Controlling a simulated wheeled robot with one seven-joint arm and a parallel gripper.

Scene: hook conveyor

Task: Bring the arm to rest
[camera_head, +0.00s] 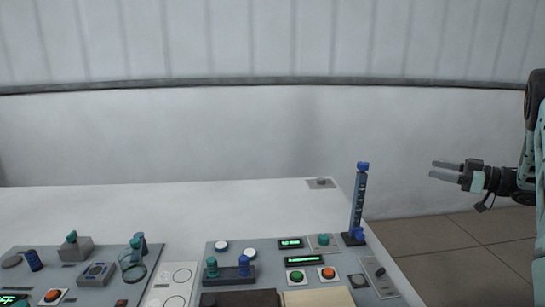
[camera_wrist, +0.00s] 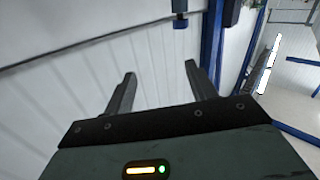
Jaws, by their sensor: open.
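My gripper (camera_head: 446,171) is at the right of the head view, its fingers pointing left. It is held in the air beyond the right edge of the white table, over the tiled floor side. Its two fingers are apart with nothing between them. In the wrist view the gripper (camera_wrist: 160,82) also shows open and empty, with a pale ribbed wall behind the fingers. Part of my arm shows at the right edge of the head view.
A white table (camera_head: 150,210) carries control panels (camera_head: 215,262) with buttons, knobs and green displays. A blue upright post (camera_head: 358,200) stands at its right side, left of my gripper. Tiled floor (camera_head: 480,240) is clear below. Blue frame bars (camera_wrist: 212,45) show in the wrist view.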

